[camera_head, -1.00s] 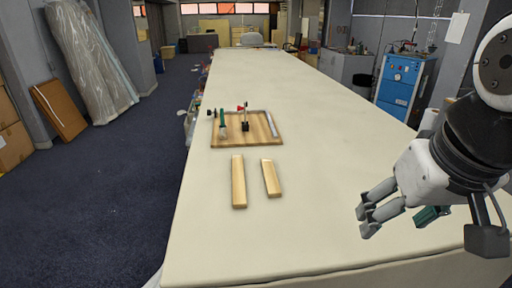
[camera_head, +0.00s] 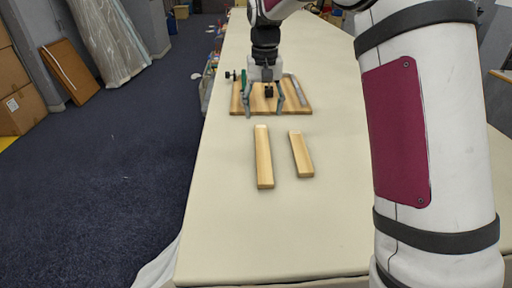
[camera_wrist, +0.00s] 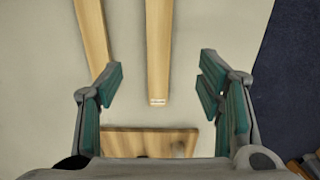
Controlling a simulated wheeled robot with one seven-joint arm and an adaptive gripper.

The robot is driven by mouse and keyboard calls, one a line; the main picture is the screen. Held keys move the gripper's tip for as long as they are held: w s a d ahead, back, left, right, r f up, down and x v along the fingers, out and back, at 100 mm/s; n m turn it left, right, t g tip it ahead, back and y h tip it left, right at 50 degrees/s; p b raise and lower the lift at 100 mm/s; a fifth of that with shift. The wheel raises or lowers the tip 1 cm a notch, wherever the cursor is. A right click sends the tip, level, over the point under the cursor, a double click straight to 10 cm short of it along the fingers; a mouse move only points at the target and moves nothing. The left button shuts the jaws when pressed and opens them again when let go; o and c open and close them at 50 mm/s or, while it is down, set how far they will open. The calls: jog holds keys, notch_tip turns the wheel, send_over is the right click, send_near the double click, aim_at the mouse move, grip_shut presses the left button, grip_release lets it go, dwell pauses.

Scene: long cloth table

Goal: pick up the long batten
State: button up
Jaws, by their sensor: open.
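The long batten (camera_head: 264,157) is a pale wooden strip lying flat on the cloth table, left of a shorter batten (camera_head: 301,154). My gripper (camera_head: 264,110) is open, with fingers pointing down, above the wooden board just beyond the battens' far ends. In the wrist view, the long batten (camera_wrist: 158,45) runs from the top edge to an end between my spread green-padded fingers (camera_wrist: 162,78). The fingers are apart from it. The short batten (camera_wrist: 92,35) lies to its left there, close to the left finger. The battens' other ends are cut off in that view.
The cloth table (camera_head: 330,230) is clear in front of the battens. Its left edge drops to blue floor.

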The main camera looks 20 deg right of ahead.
jog(key=w+f, duration=0.1)
jog(key=f, duration=0.1)
send_over(263, 150)
jog(key=f, duration=0.8)
jog(key=shift+s+a, duration=0.15)
jog(key=shift+s, duration=0.05)
jog(key=shift+w+d+f, duration=0.1)
jog(key=shift+w+f, duration=0.1)
jog(key=shift+f, duration=1.15)
jog(key=shift+w+d+f, duration=0.1)
jog(key=shift+w+f, duration=0.05)
jog(key=shift+f, duration=1.2)
jog(key=shift+c, duration=0.6)
jog(key=c, duration=1.2)
